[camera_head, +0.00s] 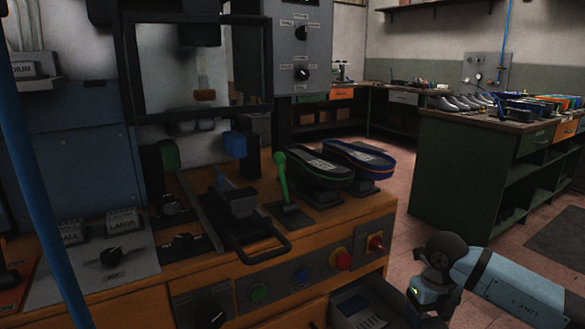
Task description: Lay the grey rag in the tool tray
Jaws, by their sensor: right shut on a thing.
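My right gripper (424,297) is at the lower right, pointing down beside an open drawer-like tray (388,291) at the front of the press bench. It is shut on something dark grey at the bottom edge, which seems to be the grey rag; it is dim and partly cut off. The tray holds a pale slotted insert (360,312), and its near part is outside the picture. My left gripper is not in view.
Above the tray is the control panel with a red button (343,259) and a green button (258,292). A green workbench (459,178) stands behind; floor lies between.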

